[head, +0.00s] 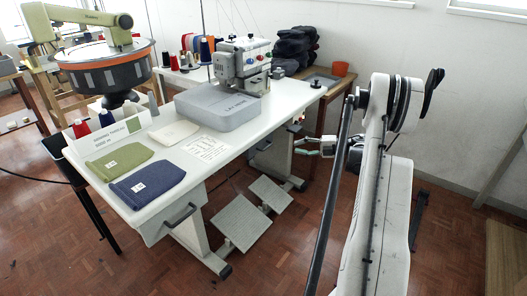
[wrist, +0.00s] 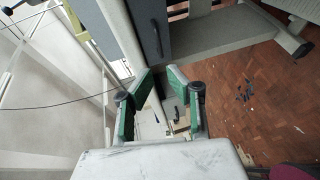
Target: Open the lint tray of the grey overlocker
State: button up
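The grey overlocker (head: 241,60) stands on the white table, on a broad grey base (head: 217,106) with small dark lettering on its front. I cannot make out a separate lint tray or tell whether one is open. My gripper (head: 301,140) is beyond the right long edge of the table, below the tabletop and apart from the overlocker. In the wrist view my gripper (wrist: 160,80) has its two green-padded fingers spread with nothing held between them. A blue-grey panel with a dark handle (wrist: 156,38) shows ahead of the fingers. The overlocker is not recognisable in the wrist view.
The white table (head: 225,148) carries green (head: 119,162) and blue (head: 146,186) folded cloths and thread cones. A side table (head: 322,80) with an orange pot (head: 340,69) stands behind. Grey pedals (head: 241,223) lie below. Floor at lower left is clear.

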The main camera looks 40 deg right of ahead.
aim_at(268, 147)
jog(key=b+x, duration=0.3)
jog(key=x, duration=1)
jog(key=shift+w+a+f, duration=0.1)
jog(key=shift+w+a, duration=0.05)
jog(key=shift+w, duration=0.15)
grip_shut()
